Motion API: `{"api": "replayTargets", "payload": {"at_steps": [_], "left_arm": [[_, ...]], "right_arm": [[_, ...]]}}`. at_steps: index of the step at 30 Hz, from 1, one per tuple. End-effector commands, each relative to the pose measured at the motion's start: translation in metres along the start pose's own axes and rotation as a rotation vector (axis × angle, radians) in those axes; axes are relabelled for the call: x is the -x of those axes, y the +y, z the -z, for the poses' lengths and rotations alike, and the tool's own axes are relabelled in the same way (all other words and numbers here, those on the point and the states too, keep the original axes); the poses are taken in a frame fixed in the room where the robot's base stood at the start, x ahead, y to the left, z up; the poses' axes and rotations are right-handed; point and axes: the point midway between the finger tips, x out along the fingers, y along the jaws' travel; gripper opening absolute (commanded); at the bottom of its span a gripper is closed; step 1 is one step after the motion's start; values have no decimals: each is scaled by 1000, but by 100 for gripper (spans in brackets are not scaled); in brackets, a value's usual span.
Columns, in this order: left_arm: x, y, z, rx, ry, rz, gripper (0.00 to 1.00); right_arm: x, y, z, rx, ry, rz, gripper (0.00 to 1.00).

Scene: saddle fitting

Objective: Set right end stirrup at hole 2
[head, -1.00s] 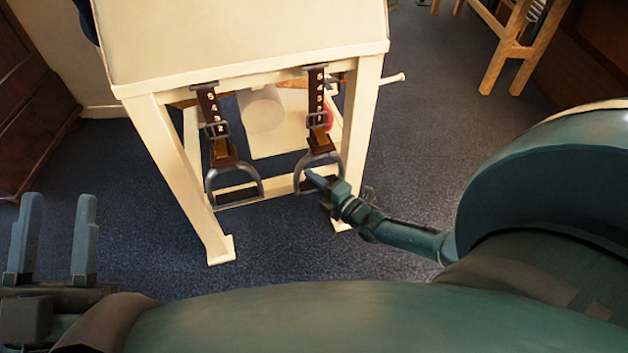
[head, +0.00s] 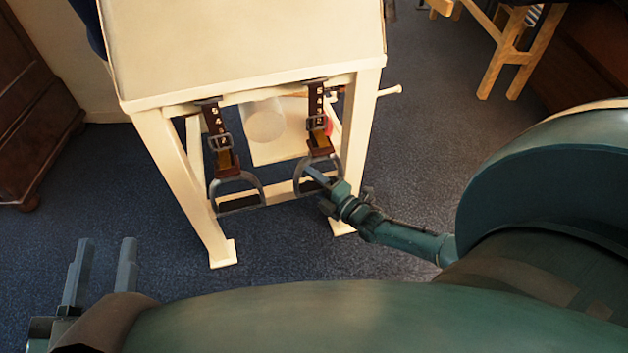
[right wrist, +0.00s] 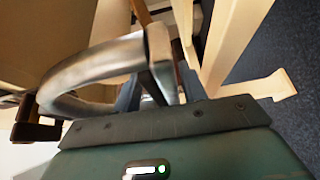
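The right end stirrup (head: 300,188) is a grey metal hoop on a dark strap (head: 317,95) with pale numbers. Its buckle (head: 317,122) sits around the number 2; the pin and hole are too small to make out. My right gripper (head: 318,180) is at the hoop's right side and appears shut on it. In the right wrist view the hoop (right wrist: 85,72) crosses close in front of the gripper and hides much of the fingers. My left gripper (head: 100,262) is open and empty at the lower left, far from the rack.
A second stirrup (head: 238,200) hangs from the left strap (head: 217,122). A white cylinder (head: 266,122) shows behind the straps. Carpet is clear in front; a wooden stand (head: 510,50) is at the upper right.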

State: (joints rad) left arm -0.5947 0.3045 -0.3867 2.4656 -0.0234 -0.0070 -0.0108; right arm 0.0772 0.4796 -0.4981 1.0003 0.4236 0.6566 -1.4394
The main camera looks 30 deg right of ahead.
Motion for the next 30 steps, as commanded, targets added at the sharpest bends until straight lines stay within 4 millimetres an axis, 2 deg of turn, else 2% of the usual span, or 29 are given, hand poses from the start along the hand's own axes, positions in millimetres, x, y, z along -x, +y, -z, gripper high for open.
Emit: {"api": "replayTargets", "payload": {"at_steps": [7, 10, 17, 24, 30], "left_arm": [[0, 0, 1, -1, 1, 0, 36], [-1, 0, 5, -8, 1, 0, 36], [-3, -4, 13, -56, -6, 8, 36], [2, -5, 5, -86, -45, 18, 36], [4, -6, 1, -104, -61, 22, 36]], "right_arm": [[1, 0, 0, 1, 0, 0, 42], [9, 1, 0, 1, 0, 2, 42], [55, 3, 0, 1, 0, 5, 42], [105, 2, 0, -1, -1, 3, 42], [127, 1, 0, 0, 0, 1, 42]]}}
